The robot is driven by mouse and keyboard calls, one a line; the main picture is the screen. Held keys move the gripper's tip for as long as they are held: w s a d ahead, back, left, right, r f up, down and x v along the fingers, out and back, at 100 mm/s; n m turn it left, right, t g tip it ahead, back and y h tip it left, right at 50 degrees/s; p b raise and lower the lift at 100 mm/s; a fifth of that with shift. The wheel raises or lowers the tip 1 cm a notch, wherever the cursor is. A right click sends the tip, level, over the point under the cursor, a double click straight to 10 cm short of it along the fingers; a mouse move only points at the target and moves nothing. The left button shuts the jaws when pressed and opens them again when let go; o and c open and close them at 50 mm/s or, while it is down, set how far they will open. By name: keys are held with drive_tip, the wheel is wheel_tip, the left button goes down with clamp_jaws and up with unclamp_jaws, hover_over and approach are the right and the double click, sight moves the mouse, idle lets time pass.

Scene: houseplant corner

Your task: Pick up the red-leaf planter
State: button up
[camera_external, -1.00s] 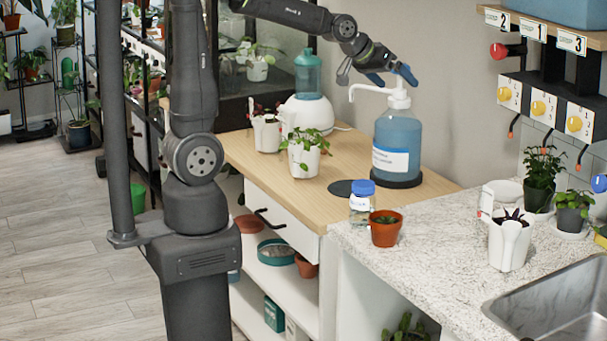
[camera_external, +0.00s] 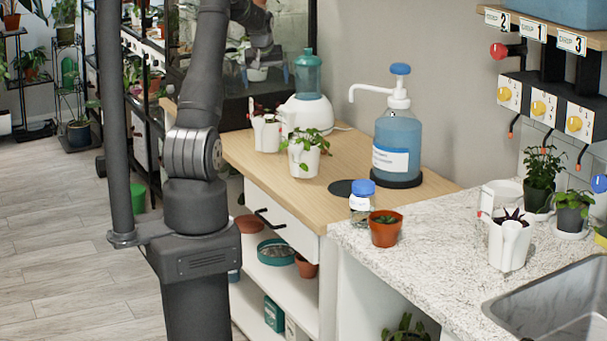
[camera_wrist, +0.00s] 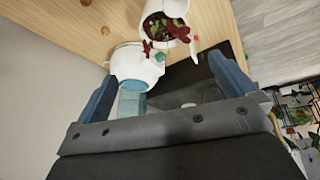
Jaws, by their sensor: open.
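The red-leaf planter (camera_external: 264,136) is a white pot with dark red leaves, upright on the wooden top beside the white-based device. It also shows at the top of the wrist view (camera_wrist: 160,12), with red and green leaves over dark soil. My gripper (camera_wrist: 165,88) is open in the wrist view, with two blue-grey fingers wide apart and nothing held. The planter lies beyond the fingertips, apart from them. In the external view my wrist is at the top, in front of the dark glass cabinet, and the fingers are hard to make out.
The white device (camera_external: 308,112) with a teal tank (camera_external: 307,75) stands right of the planter. A green-leaf white planter (camera_external: 304,160) stands in front. A blue pump bottle (camera_external: 397,140) is farther right. Another white planter (camera_external: 508,246) with dark leaves stands on the stone counter.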

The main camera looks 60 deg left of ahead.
approach(269, 122)
wheel_tip(269, 122, down, 3)
drive_tip(key=shift+s+r, duration=0.1)
drive_tip(key=shift+d+x, duration=0.2)
drive_tip(key=shift+x, duration=1.25)
drive_tip(key=shift+d+x, duration=0.2)
drive_tip(key=shift+x, duration=1.25)
drive_tip(key=c, duration=1.1)
